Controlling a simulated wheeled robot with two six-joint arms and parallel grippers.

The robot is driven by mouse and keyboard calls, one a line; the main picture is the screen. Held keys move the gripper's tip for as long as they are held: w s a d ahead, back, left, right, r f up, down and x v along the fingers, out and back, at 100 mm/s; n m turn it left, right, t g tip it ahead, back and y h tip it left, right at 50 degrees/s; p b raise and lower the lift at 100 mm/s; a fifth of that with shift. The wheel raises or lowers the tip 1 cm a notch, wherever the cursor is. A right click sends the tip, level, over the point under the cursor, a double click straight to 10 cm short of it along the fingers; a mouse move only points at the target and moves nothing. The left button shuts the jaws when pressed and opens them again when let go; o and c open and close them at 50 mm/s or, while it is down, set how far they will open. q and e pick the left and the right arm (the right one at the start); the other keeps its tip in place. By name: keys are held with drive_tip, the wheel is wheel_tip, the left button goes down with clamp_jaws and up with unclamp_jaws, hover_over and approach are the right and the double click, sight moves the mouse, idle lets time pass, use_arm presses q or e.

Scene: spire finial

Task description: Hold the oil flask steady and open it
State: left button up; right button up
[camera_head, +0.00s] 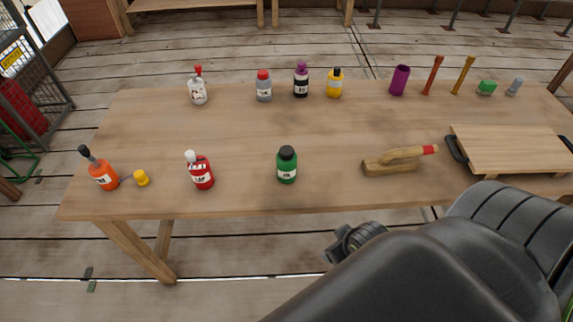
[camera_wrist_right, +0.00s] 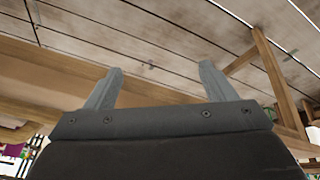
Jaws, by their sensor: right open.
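Several labelled bottles stand upright on the wooden table, and I cannot tell from the labels which is the oil flask. In the head view the front row has an orange bottle with a dark spout (camera_head: 104,175), a red bottle with a white nozzle (camera_head: 201,172) and a green bottle with a black cap (camera_head: 287,166). The back row has a white bottle with a red top (camera_head: 198,90), a grey one with a red cap (camera_head: 264,88), a dark purple one (camera_head: 301,82) and a yellow one (camera_head: 335,84). My right gripper (camera_wrist_right: 161,68) is open and empty. My left gripper is not in view.
A yellow cap-like piece (camera_head: 141,178) lies beside the orange bottle. A wooden tool with a red tip (camera_head: 398,161) and a board with black handles (camera_head: 512,146) are at the right. A purple cup (camera_head: 399,80) and thin sticks stand behind. The table's middle is clear.

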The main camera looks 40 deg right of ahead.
drive_tip(key=w+d+r+n+t+y, duration=0.2)
drive_tip(key=w+r+t, duration=0.3)
drive_tip(key=w+r, duration=0.2)
drive_tip(key=t+y, duration=0.3)
drive_tip(key=t, duration=0.1)
approach(282, 160)
drive_tip(key=s+d, duration=0.3)
drive_tip(key=shift+n, duration=0.4)
drive_tip(key=x, duration=0.7)
drive_tip(key=b+x, duration=0.1)
drive_tip(key=x, duration=0.2)
drive_tip(key=shift+w+f, duration=0.15)
drive_tip(key=shift+f, duration=0.2)
drive_tip(key=shift+f+p+x, duration=0.15)
drive_tip(key=shift+p+x, duration=0.15)
drive_tip(key=shift+x, duration=1.15)
drive_tip(key=shift+f+p+x, duration=0.1)
drive_tip(key=shift+p+x, duration=0.15)
drive_tip(key=shift+x, duration=1.2)
drive_tip(key=shift+a, duration=0.1)
drive_tip(key=shift+c, duration=0.4)
drive_tip(key=c, duration=1.1)
wheel_tip(282, 160, up, 10)
drive_tip(key=shift+r+p, duration=0.1)
drive_tip(key=shift+p, duration=0.25)
drive_tip(key=shift+c, duration=0.2)
